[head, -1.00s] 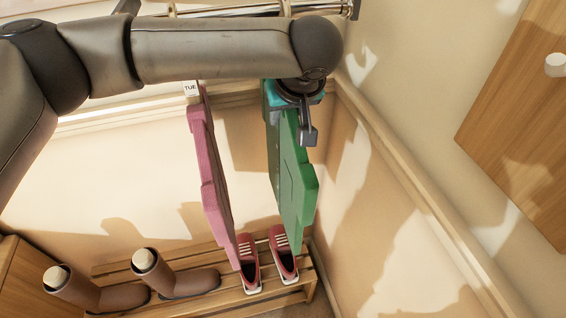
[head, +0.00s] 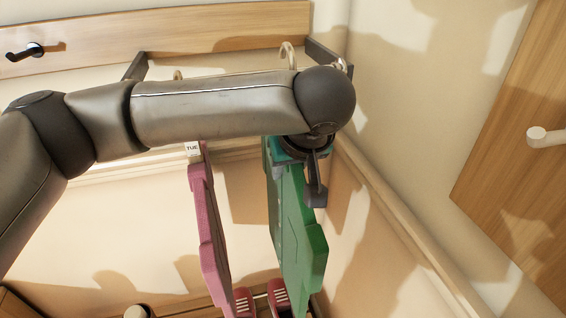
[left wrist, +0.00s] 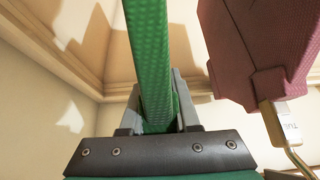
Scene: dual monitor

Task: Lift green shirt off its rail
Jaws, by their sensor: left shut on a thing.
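The green shirt (head: 300,245) hangs upright on the right in the head view. My left gripper (head: 314,190) is at its upper edge, shut on it. In the left wrist view the green shirt (left wrist: 150,60) runs between the two fingers of my left gripper (left wrist: 160,112). A pale hanger hook (head: 288,52) shows above my arm near the rail's right end. My arm hides the hanger's lower part and most of the rail, so I cannot tell whether the hook touches the rail. My right gripper is out of view.
A pink shirt (head: 209,230) with a "TUE" tag (head: 193,148) hangs close left of the green one. The wall corner is close on the right. A wooden panel with a peg (head: 545,137) is farther right. Red shoes (head: 279,298) stand below.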

